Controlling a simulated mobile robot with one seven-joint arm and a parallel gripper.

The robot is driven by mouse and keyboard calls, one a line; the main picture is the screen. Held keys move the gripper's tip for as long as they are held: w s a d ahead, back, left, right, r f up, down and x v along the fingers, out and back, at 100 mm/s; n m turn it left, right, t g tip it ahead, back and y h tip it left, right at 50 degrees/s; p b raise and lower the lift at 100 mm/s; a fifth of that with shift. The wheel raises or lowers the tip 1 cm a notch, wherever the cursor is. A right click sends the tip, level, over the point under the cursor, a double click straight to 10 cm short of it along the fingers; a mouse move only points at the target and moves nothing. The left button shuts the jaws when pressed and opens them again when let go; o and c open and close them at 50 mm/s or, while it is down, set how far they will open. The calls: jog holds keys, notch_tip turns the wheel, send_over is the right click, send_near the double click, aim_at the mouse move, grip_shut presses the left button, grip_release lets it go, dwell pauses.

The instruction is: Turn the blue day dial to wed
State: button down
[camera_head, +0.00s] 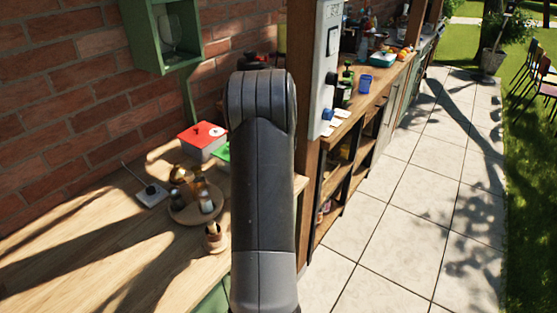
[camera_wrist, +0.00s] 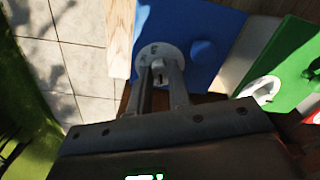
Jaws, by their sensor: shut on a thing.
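In the wrist view, the blue box lid (camera_wrist: 218,18) bears a round white dial (camera_wrist: 151,52) with small dark marks too blurred to read. A round blue knob (camera_wrist: 203,50) sits beside the dial on the lid. My gripper (camera_wrist: 160,78) is over the dial, its two fingers shut on the dial's raised middle part. The fingers hide the dial's near part, so I cannot tell which day it shows. In the head view, my arm hides the blue box and my gripper.
A green box (camera_wrist: 285,62) with a white dial lies to the right in the wrist view. A red box (camera_head: 203,138) stands left of my arm in the head view. A round wooden tray (camera_head: 183,213) with bottles and a wooden cup (camera_head: 215,238) stand nearby. A wooden post rises to the right.

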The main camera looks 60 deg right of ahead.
jog(key=shift+m, duration=0.9)
jog(key=shift+f, duration=0.1)
jog(key=c, duration=1.3)
grip_release()
notch_tip(320, 180, up, 11)
jog(key=shift+s, duration=0.15)
